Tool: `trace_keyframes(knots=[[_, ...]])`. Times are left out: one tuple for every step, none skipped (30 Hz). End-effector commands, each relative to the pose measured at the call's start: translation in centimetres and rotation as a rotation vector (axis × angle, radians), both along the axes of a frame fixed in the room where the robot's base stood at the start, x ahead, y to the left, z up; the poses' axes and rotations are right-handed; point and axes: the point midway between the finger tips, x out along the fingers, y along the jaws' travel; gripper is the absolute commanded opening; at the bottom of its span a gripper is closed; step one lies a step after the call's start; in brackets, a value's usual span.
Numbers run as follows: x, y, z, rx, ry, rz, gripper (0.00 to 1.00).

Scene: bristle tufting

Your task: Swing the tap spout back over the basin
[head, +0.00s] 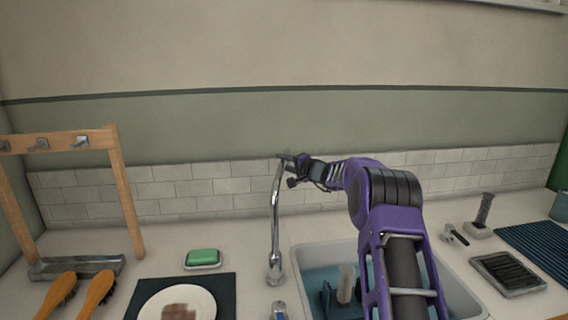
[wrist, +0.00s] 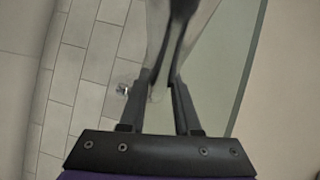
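The chrome tap (head: 275,215) stands behind the left end of the basin, its tall neck rising to the spout at the top. The basin (head: 457,285) is right of the tap, partly hidden by my arm. My gripper (head: 290,160) is at the top of the spout. In the wrist view the metal spout (wrist: 183,30) runs down between the tips of my gripper (wrist: 162,82) and fills most of the gap there. The fingers are apart, with the spout between them. I cannot tell whether both press on it.
A wooden rack (head: 125,190), two brushes (head: 98,296), a green soap (head: 203,257) and a white plate (head: 152,308) are to the left. A dark tray (head: 508,273) and a blue ribbed mat (head: 540,250) lie to the right. The tiled wall (head: 180,188) is close behind.

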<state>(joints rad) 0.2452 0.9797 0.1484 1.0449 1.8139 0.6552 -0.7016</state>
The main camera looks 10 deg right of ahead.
Motion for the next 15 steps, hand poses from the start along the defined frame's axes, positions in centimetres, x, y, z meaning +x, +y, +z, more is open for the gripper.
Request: trace_keyframes(knots=[[0.00, -0.01, 0.01, 0.000, 0.000, 0.000, 0.20], [0.00, -0.01, 0.01, 0.000, 0.000, 0.000, 0.15], [-0.01, -0.01, 0.02, 0.000, 0.000, 0.000, 0.08], [-0.01, -0.01, 0.02, 0.000, 0.000, 0.000, 0.02], [-0.01, -0.01, 0.02, 0.000, 0.000, 0.000, 0.00], [-0.01, -0.01, 0.02, 0.000, 0.000, 0.000, 0.00], [-0.01, -0.01, 0.03, 0.000, 0.000, 0.000, 0.00], [-0.01, -0.01, 0.03, 0.000, 0.000, 0.000, 0.00], [-0.01, -0.01, 0.03, 0.000, 0.000, 0.000, 0.00], [-0.01, -0.01, 0.04, 0.000, 0.000, 0.000, 0.00], [-0.01, -0.01, 0.04, 0.000, 0.000, 0.000, 0.00], [-0.01, -0.01, 0.04, 0.000, -0.001, 0.000, 0.00], [-0.01, -0.01, 0.04, 0.000, -0.001, 0.000, 0.00], [-0.01, -0.01, 0.05, 0.000, -0.001, 0.000, 0.00], [-0.01, -0.01, 0.05, 0.000, -0.001, 0.000, 0.00]])
